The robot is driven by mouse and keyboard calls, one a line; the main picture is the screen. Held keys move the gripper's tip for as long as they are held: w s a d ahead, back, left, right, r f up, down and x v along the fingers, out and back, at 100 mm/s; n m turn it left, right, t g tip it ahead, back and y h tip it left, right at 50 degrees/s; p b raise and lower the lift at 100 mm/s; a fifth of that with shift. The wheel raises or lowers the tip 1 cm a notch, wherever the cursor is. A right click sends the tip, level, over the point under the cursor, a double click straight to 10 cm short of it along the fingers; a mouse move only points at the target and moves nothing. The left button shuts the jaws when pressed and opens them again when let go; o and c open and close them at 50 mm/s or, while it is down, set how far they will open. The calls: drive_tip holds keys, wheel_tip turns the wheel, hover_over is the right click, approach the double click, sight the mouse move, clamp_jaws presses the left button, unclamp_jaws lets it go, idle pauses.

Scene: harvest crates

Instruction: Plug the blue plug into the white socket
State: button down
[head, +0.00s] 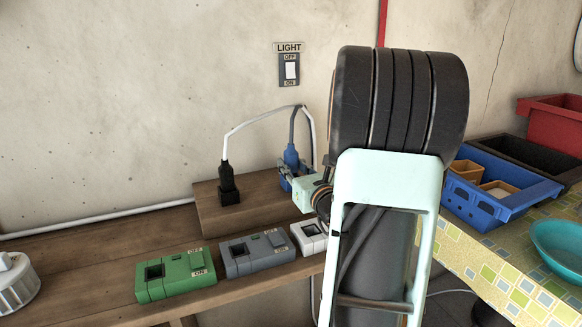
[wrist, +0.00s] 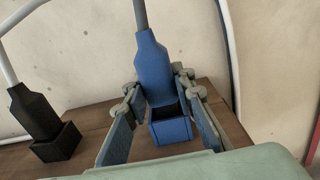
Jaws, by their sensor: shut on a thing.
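The blue plug (head: 291,155) stands upright at the blue holder (head: 286,184) on the raised wooden block, its grey cord rising from the top. My gripper (head: 297,177) is shut on it from the right. In the wrist view the gripper's two fingers (wrist: 161,95) flank the lower part of the blue plug (wrist: 152,68). The plug's lower end is at the open top of the blue holder (wrist: 171,131); how deep it sits I cannot tell. The white socket (head: 308,237) lies on the bench below, its right part hidden by my arm.
A black plug (head: 226,178) stands in a black holder to the left. A grey socket (head: 258,254) and a green socket (head: 176,275) lie left of the white one. A light switch (head: 289,69) is on the wall. A blue crate (head: 475,205) stands at the right.

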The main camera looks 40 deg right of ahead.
drive_tip(key=s+r+p, duration=0.8)
drive_tip(key=s+r, duration=0.3)
drive_tip(key=s, duration=0.3)
drive_tip(key=shift+a+r, duration=0.15)
drive_tip(key=shift+r, duration=0.25)
drive_tip(key=shift+r, duration=0.1)
drive_tip(key=shift+r+p, duration=2.2)
drive_tip(key=shift+r, duration=0.45)
drive_tip(key=shift+f, duration=0.1)
